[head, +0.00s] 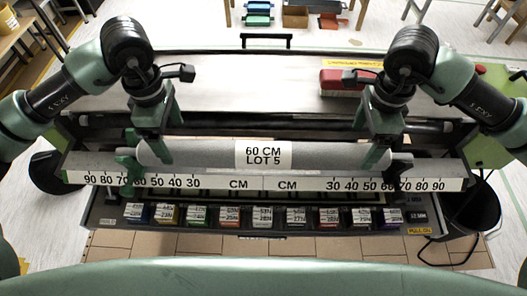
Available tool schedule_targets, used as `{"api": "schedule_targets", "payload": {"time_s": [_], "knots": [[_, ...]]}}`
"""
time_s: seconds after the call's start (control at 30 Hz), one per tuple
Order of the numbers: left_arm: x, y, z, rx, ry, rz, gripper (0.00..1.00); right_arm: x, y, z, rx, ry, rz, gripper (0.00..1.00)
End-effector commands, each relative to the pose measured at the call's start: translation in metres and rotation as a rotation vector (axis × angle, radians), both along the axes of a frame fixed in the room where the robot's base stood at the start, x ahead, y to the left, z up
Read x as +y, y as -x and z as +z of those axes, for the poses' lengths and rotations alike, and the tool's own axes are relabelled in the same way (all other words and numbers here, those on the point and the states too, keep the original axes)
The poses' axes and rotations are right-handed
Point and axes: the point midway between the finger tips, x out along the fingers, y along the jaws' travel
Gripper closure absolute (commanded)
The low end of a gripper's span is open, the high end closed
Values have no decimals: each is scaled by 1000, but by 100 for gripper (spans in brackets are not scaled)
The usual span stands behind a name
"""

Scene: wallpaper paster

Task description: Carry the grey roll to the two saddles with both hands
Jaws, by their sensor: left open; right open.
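The grey roll (210,152) lies level across the machine, with a white label reading "60 CM LOT 5" at its middle. A green saddle (128,170) shows under its left end. Green parts also show under its right end, where my gripper and arm make the second saddle hard to tell apart. My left gripper (153,150) is open, pointing down at the roll near its left end. My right gripper (377,152) is open, pointing down at the roll near its right end. Finger contact with the roll is unclear, and so is how the ends are seated.
A white ruler strip (235,184) runs in front of the roll. Below it is a row of several small labelled boxes (263,216). A red block (343,80) sits on the grey table top (250,85) behind. A black bucket (477,208) stands at the right.

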Motion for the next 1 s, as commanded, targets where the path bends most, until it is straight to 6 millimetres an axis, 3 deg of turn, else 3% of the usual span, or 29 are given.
{"api": "schedule_targets", "payload": {"time_s": [0.5, 0.93, 1.0], "knots": [[0, 0, -68, 4, 0, 1, 13, 0, 0, -68, 3, 1, -1, 13], [0, 0, -77, 1, 0, 0, 13, 0, 0, -77, 1, 0, 0, 13], [0, 0, -76, 1, 0, 0, 32, 0, 0, -76, 1, 0, 0, 32]]}}
